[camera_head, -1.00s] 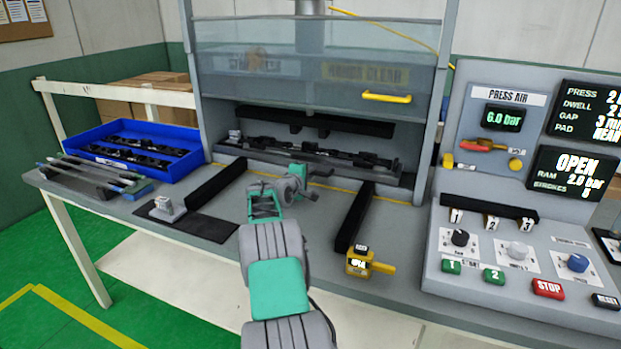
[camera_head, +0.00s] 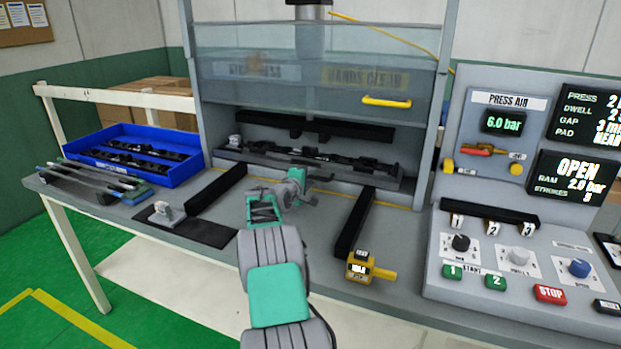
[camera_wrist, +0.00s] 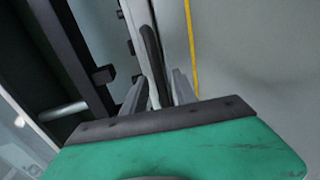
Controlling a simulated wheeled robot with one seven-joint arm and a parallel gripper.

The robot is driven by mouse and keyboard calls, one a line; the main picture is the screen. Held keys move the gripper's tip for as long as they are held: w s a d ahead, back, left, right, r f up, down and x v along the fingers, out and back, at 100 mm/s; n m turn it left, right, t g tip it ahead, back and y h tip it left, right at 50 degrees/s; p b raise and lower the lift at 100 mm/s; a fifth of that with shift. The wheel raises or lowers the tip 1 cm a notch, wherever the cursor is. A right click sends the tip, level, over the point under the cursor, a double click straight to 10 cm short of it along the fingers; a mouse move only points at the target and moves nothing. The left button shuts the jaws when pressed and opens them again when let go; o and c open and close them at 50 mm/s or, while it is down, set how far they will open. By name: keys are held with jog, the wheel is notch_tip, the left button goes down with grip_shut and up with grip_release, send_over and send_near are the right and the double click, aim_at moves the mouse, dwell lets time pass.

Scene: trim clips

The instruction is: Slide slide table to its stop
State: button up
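The slide table (camera_head: 393,184) is a grey plate carrying a long black part, under the press. It sits at the back end of two black rails (camera_head: 355,222). My gripper (camera_head: 306,178) is at the middle of its front edge. In the wrist view, my gripper (camera_wrist: 158,93) has its two grey fingers apart, one on each side of a slim dark bar (camera_wrist: 150,55) that looks like the table's handle. I see a gap beside the bar, but cannot tell whether either finger touches it. The fingertips are small and partly hidden in the head view.
A clear guard with a yellow handle (camera_head: 386,101) is raised above the table. A yellow device (camera_head: 359,266) sits at the right rail's front end. A small metal block (camera_head: 165,211) stands left. A blue bin (camera_head: 178,177) and control panel (camera_head: 470,225) flank the press.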

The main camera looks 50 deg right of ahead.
jog(key=v, duration=0.7)
jog(key=shift+a, duration=0.1)
